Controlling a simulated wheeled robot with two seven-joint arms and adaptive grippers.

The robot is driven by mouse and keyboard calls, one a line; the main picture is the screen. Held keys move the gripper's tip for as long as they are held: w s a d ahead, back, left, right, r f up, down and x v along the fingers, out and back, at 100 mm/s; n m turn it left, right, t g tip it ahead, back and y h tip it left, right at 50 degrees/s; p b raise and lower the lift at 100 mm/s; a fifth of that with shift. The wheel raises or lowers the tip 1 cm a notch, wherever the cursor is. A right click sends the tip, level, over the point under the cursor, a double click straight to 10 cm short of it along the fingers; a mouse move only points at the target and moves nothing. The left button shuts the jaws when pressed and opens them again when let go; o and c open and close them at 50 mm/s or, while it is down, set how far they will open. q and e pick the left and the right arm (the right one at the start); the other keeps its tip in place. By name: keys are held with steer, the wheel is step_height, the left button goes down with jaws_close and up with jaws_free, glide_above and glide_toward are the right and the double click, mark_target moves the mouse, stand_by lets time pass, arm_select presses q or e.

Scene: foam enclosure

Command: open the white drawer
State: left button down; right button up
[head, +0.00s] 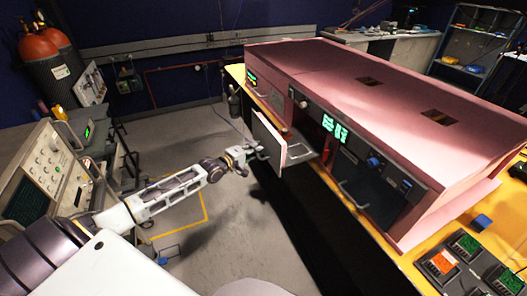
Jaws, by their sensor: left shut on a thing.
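The white drawer (268,142) sits in the long pink foam enclosure (375,75) on the yellow-topped bench. It stands out from the enclosure's front, with a gap behind its front panel where part of the inside shows. My left arm reaches in from the lower left. My left gripper (256,152) is at the outer face of the drawer front and is shut on its handle. The fingers hide most of the handle. My right gripper is not in view.
A second handle (353,196) is on the dark front section right of the drawer. Button boxes (440,262) and a blue block (482,221) lie on the bench at right. An instrument rack (45,175) stands at left. Grey floor (200,125) is open before the drawer.

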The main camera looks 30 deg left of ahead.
arm_select(q)
steer(key=shift+s+a+p, duration=0.3)
steer(key=shift+s+a, duration=0.65)
steer(key=shift+s, duration=0.25)
steer(key=c, duration=1.8)
jaws_free()
steer(key=shift+s+a, duration=0.1)
steer(key=shift+s, duration=0.15)
steer(key=shift+v, duration=5.65)
steer(key=shift+s, duration=0.1)
